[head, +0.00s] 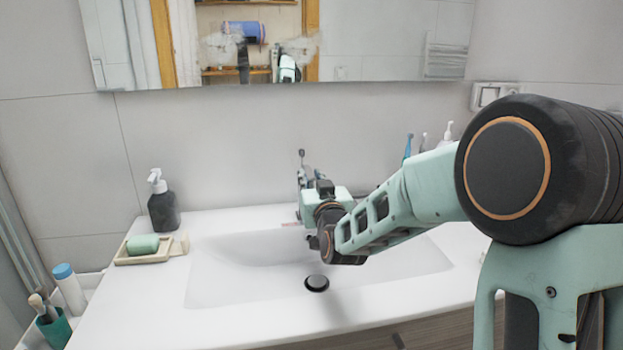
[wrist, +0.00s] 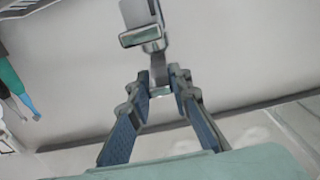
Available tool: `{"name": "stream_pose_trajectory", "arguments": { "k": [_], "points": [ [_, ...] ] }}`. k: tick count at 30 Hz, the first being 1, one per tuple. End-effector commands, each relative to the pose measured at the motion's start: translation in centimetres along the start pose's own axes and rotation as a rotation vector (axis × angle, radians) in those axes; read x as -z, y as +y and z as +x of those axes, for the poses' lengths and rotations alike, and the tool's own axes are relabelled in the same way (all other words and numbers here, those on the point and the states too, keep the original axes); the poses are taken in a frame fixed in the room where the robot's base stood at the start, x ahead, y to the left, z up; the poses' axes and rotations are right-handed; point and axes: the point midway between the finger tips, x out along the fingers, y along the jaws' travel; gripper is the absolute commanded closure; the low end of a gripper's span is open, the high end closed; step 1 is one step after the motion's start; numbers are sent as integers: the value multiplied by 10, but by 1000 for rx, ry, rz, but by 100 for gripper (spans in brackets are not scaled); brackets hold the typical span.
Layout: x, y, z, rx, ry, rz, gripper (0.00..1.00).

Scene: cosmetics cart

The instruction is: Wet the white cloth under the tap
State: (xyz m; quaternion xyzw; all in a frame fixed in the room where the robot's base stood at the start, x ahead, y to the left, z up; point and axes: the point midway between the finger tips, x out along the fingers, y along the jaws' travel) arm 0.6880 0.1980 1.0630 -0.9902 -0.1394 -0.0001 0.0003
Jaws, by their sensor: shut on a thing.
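The chrome tap (head: 302,178) stands at the back of the white sink (head: 225,280), partly hidden behind my gripper. My gripper (head: 316,198) is at the tap, above the back of the basin. In the wrist view, my gripper (wrist: 160,78) has its two blue-padded fingers closed in on a narrow grey part of the tap (wrist: 143,35), which looks like its lever. The rest of the tap extends beyond the fingertips. I cannot make out any water running. I cannot pick out the white cloth in either view.
A soap dish (head: 122,259) with green soap (head: 142,244) and a dark pump bottle (head: 163,209) stand left of the sink. A teal cup (head: 54,331) with brushes is at the lower left. Toothbrushes and a white bottle (head: 448,132) are behind my arm. The front left counter is clear.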

Motion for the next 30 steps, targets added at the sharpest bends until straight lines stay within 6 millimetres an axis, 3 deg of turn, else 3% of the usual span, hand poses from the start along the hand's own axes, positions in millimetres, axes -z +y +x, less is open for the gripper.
{"name": "stream_pose_trajectory", "arguments": {
  "k": [11,22,23,27,30],
  "points": [
    [10,0,2,1,-66,-2,100],
    [8,0,2,0,-84,-1,100],
    [8,0,2,0,-84,-1,79],
    [8,0,2,0,-83,0,64],
    [8,0,2,0,-83,0,64]
  ]
}}
